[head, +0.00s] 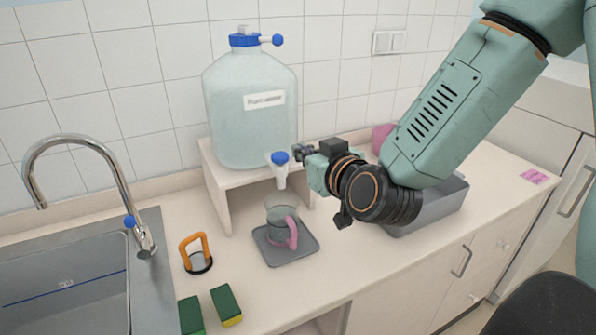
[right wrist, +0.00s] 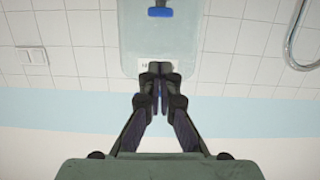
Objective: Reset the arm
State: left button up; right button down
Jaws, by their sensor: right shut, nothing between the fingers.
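My right arm (head: 435,115) comes in from the upper right in the head view. Its gripper (head: 301,153) is at the left end, in front of the large water jug (head: 250,115) and close beside its tap (head: 281,170) in the picture. Whether it touches the tap cannot be told. In the right wrist view the gripper's dark fingers (right wrist: 160,80) are together and empty, with the jug (right wrist: 158,35) appearing upside down beyond them. My left gripper is not in view.
A beaker with a pink band (head: 282,228) stands on a grey tray (head: 265,250) below the tap. A grey bin (head: 430,215) is behind my arm. A sink (head: 60,285) with a faucet (head: 95,150), an orange-handled item (head: 195,253) and sponges (head: 227,305) are left.

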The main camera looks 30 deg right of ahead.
dwell(0.7)
jog(key=s+a+f+g, duration=0.2)
jog(key=s+f+g, duration=0.3)
jog(key=f, duration=0.5)
jog(key=s+a+f+g+y, duration=0.1)
jog(key=s+f+g, duration=0.1)
jog(key=s+f, duration=0.65)
jog(key=s+a+f+g, duration=0.2)
jog(key=s+f+g, duration=0.25)
jog(key=f, duration=0.65)
jog(key=s+a+f+g, duration=0.15)
jog(key=s+f, duration=0.25)
jog(key=s, duration=0.4)
jog(key=s+f+g, duration=0.3)
jog(key=s, duration=0.5)
pick_arm(q)
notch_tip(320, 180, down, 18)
jog(key=b, duration=1.8)
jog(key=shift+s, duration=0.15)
pick_arm(e)
notch_tip(320, 180, down, 18)
jog(key=shift+w+d+r, duration=0.15)
jog(key=shift+w+r, duration=0.05)
jog(key=shift+w, duration=0.25)
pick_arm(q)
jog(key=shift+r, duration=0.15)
pick_arm(e)
jog(key=shift+r, duration=0.1)
